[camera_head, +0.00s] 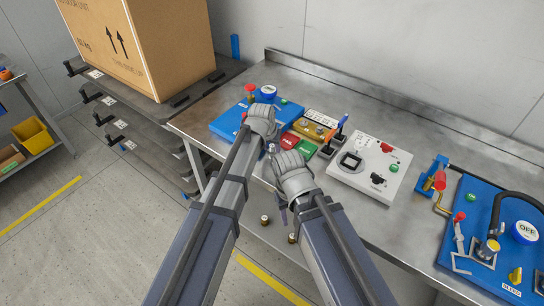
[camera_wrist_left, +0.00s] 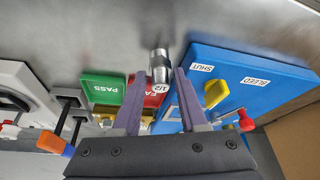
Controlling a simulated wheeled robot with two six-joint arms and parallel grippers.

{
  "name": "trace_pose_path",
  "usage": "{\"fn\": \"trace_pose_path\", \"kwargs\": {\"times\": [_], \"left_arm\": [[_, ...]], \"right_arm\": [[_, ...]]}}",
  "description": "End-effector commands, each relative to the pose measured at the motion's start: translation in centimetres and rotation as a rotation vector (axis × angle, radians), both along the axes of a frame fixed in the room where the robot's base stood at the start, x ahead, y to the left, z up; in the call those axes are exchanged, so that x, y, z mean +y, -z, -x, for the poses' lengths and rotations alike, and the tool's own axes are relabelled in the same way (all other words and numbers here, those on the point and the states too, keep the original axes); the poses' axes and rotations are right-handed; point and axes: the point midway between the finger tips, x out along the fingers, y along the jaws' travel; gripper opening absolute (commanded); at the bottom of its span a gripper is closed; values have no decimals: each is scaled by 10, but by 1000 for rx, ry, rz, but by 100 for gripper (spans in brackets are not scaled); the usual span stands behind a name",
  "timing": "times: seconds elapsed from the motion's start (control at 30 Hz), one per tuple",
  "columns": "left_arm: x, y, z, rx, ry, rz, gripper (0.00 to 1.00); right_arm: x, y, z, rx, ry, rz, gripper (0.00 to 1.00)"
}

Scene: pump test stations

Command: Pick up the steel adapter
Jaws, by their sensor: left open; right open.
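The steel adapter (camera_wrist_left: 158,64) is a short, shiny metal cylinder in the left wrist view, at the bench-side edge of the red FAIL pad (camera_wrist_left: 155,99). A 1/2 label (camera_wrist_left: 163,88) shows beside its lower end. My left gripper (camera_wrist_left: 160,74) is open, with its two purple fingers on either side of the adapter's line; I cannot tell whether they touch it. In the head view my left gripper (camera_head: 271,148) is over the front of the bench, and the adapter is hard to make out there. My right gripper (camera_head: 284,207) is open and empty, lower, near the bench's front edge.
A blue test station (camera_head: 226,124) stands close by on the left. The green PASS pad (camera_wrist_left: 103,88), a white switch box (camera_head: 350,175) and a second blue station (camera_head: 500,215) with levers and a hose lie to the right. A cardboard box (camera_head: 150,45) stands at the back left.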

Motion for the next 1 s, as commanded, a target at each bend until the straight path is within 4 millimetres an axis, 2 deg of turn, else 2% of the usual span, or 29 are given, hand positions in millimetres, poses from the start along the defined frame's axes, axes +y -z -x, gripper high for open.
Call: {"fn": "trace_pose_path", "kwargs": {"times": [0.03, 0.1, 0.4, 0.77, 1.0], "left_arm": [[-1, 13, -4, 0, 0, 0, 42], [-2, 18, -6, 0, 0, 0, 42], [-2, 17, -6, 0, 0, 0, 41], [-2, 17, -6, 0, 0, 0, 1], [-2, 17, -6, 0, 0, 0, 0]], "right_arm": [[0, 13, 0, 0, 0, 0, 50], [0, 18, 0, 0, 0, 0, 50], [0, 17, 0, 0, 0, 0, 50], [0, 17, 0, 0, 0, 0, 50], [0, 17, 0, 0, 0, 0, 50]]}}
